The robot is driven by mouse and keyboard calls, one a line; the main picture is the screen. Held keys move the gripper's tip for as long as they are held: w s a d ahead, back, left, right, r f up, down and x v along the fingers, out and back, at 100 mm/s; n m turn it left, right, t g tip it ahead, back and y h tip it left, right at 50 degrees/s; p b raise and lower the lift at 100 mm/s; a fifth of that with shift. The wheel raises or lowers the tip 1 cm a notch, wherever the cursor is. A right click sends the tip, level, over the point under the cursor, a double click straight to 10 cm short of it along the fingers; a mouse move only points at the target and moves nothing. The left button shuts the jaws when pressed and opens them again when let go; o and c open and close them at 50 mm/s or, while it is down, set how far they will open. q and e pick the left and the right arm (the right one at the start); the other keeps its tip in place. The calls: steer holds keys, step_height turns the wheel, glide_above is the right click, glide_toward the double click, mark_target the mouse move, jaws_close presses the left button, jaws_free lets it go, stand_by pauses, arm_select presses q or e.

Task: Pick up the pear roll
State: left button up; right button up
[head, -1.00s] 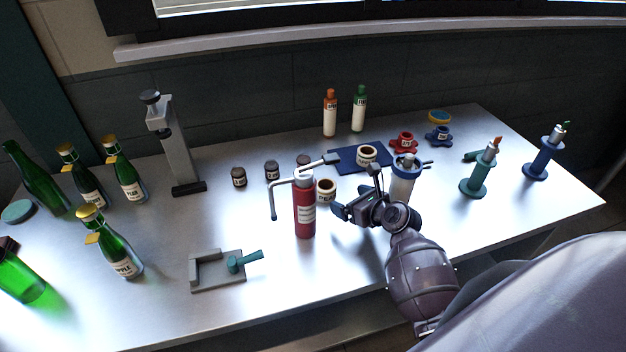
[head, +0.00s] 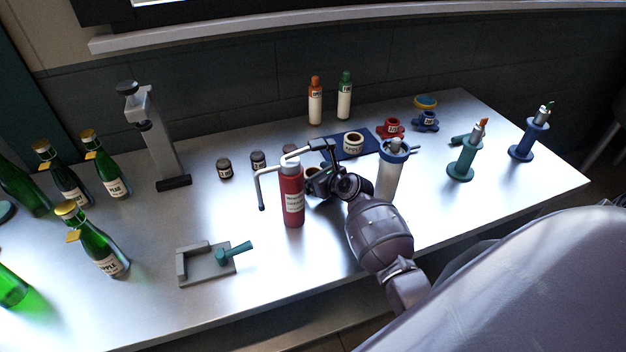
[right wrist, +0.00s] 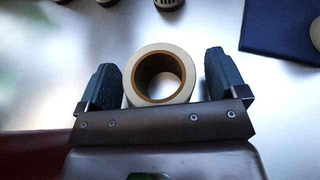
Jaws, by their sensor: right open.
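A cream roll with a brown core (right wrist: 160,47) stands between the two fingers of my right gripper (right wrist: 160,75) in the right wrist view. The fingers are open, one on each side of it, with a narrow gap at the right finger. In the head view this roll (head: 310,169) is mostly hidden behind my right gripper (head: 320,172) and the red bottle, and its label cannot be read. A second cream roll (head: 353,142) sits on the dark blue mat (head: 372,139). My left gripper is not in view.
A red bottle with a bent spout (head: 291,200) stands just left of my right gripper. A white cylinder with a blue collar (head: 387,180) stands just right of it. Several small dark jars (head: 224,169) stand behind to the left. The front middle of the table (head: 320,250) is clear.

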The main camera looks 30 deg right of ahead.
steer(key=shift+w+f, duration=0.15)
steer(key=shift+w, duration=0.15)
steer(key=shift+c, duration=0.2)
steer(key=c, duration=1)
